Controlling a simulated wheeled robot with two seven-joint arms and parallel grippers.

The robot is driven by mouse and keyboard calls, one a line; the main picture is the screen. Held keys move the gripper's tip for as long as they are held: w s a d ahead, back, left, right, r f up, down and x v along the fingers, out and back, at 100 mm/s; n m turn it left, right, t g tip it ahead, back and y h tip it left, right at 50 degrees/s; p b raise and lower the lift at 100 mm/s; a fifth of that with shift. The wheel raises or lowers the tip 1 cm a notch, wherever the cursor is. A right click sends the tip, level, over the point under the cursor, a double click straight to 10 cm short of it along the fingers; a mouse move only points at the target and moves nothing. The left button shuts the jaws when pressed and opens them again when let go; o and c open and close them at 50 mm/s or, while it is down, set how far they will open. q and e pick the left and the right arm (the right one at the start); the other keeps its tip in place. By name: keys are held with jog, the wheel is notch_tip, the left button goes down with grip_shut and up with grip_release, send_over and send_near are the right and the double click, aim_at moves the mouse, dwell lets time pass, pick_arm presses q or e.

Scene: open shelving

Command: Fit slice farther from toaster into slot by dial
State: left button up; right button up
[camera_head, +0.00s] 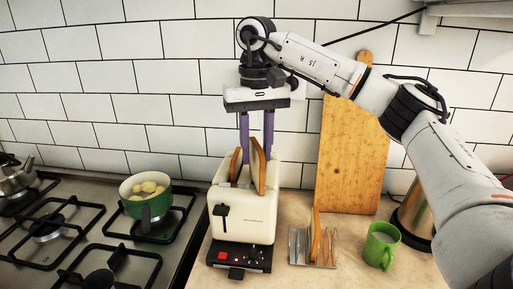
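The cream toaster (243,218) stands on the counter with its slots facing up. One brown slice (235,165) stands at its left slot. A second slice (259,170) stands at the right side of the toaster top, leaning slightly, its upper part out. My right gripper (256,155) points down over the toaster with its purple fingers apart, one on each side of this second slice; the fingers look open. How deep the slices sit is hidden. A third slice (316,235) stands in a wire rack (300,247) right of the toaster. My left gripper is not in view.
A control panel (238,256) with a red button and small knobs is at the toaster's front. A green mug (381,247) and a wooden board (350,150) stand to the right. A green pot (147,208) sits on the stove at left.

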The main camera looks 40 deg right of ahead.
notch_tip(320, 180, up, 13)
dwell(0.8)
jog(key=shift+f, duration=0.15)
dwell(0.3)
